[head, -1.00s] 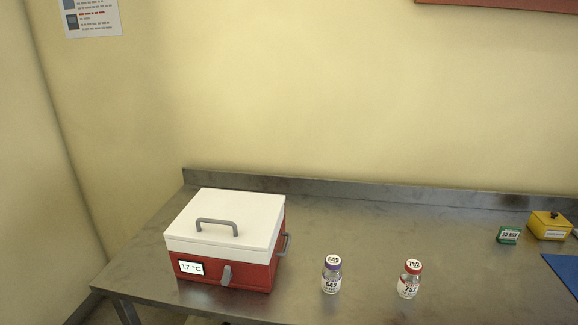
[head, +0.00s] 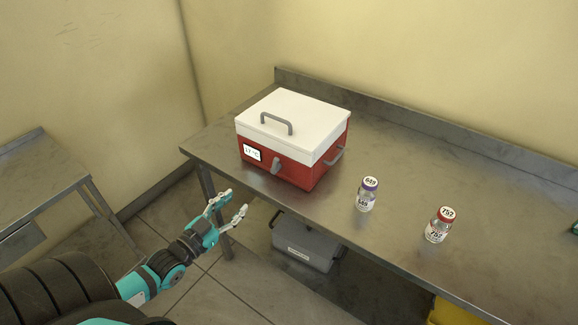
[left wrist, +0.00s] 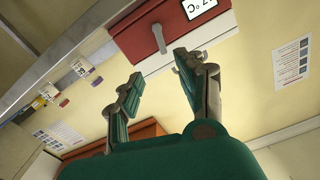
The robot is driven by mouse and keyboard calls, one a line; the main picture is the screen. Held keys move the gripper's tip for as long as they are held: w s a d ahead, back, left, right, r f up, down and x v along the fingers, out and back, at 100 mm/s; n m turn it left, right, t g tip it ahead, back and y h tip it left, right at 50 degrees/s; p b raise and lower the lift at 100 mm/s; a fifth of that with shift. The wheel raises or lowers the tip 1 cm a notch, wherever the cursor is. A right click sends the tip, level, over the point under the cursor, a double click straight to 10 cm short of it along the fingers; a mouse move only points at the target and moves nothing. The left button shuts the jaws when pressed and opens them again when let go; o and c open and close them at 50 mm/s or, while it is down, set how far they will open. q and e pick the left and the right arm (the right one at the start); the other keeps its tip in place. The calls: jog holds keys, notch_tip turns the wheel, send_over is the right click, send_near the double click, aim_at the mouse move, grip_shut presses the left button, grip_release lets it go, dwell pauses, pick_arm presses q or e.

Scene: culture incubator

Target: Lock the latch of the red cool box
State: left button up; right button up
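The red cool box (head: 310,177) stands on the metal table, with its white lid (head: 300,121) closed. A grey latch (head: 276,166) is on its front face, right of the temperature display (head: 251,152). In the left wrist view the latch (left wrist: 158,38) shows ahead, and the display (left wrist: 199,6) is at the top edge. My left gripper (head: 231,203) is open and empty, in front of and below the box, apart from it. Its two fingers (left wrist: 158,88) are spread in the left wrist view. My right gripper is not in view.
A vial with a purple cap (head: 367,195) and a vial with a red cap (head: 439,225) stand on the table (head: 400,165) right of the box. A grey box (head: 305,246) is under the table. Another metal table (head: 35,165) is at the left.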

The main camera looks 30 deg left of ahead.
pick_arm(q)
jog(key=r, duration=0.1)
send_near(274, 164)
jog(key=w, duration=0.3)
jog(key=w+p, duration=0.1)
jog(key=w, duration=0.5)
jog(key=shift+w+d+p, duration=0.3)
jog(key=shift+d+p, duration=0.05)
jog(key=shift+d, duration=0.05)
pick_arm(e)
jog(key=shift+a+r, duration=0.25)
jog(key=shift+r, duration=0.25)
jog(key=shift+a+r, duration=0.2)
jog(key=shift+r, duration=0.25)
pick_arm(q)
jog(key=shift+c, duration=0.3)
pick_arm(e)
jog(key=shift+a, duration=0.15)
pick_arm(q)
grip_shut()
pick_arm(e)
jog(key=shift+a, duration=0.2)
